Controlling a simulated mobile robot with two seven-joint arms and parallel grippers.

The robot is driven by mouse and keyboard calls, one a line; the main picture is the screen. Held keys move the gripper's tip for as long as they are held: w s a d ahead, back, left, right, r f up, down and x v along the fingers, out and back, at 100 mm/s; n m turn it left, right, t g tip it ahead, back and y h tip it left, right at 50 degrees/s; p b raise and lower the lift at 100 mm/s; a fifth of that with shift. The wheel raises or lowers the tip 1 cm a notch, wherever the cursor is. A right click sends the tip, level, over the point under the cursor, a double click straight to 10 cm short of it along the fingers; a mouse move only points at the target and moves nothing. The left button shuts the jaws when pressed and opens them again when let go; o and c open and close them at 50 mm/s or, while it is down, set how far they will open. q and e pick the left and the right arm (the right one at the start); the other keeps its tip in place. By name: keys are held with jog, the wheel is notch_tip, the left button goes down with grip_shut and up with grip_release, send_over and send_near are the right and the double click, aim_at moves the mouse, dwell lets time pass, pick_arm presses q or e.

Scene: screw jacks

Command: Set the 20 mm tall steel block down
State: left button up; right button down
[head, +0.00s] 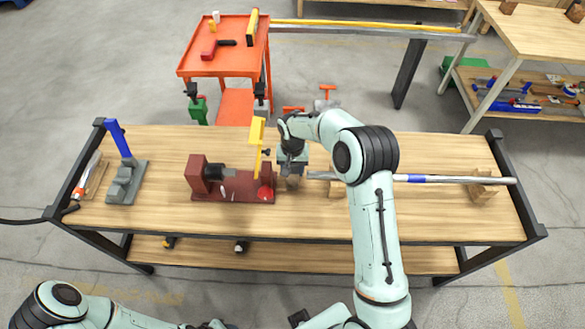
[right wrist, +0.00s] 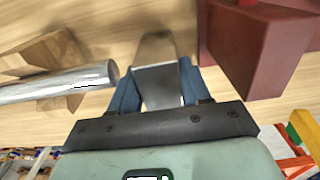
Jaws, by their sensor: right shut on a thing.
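The steel block (right wrist: 160,88) is a small, smooth grey piece between the two blue fingers of my right gripper (right wrist: 157,84) in the right wrist view. The fingers are shut on its sides. In the head view my right gripper (head: 292,178) points down at the middle of the workbench (head: 400,222), and the block is mostly hidden under it. It is close to the bench top; I cannot tell whether it touches the wood. My left arm shows at the lower left of the head view, but its gripper is not clearly visible.
A dark red fixture (head: 232,186) stands just left of the gripper, with a yellow upright piece (head: 257,143) by it. A steel bar (head: 430,179) on wooden supports lies to the right. The front bench strip is clear.

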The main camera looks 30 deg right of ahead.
jog(key=shift+w, duration=0.1)
jog(key=c, duration=0.9)
grip_release()
jog(key=shift+f, duration=0.1)
jog(key=shift+o, duration=0.6)
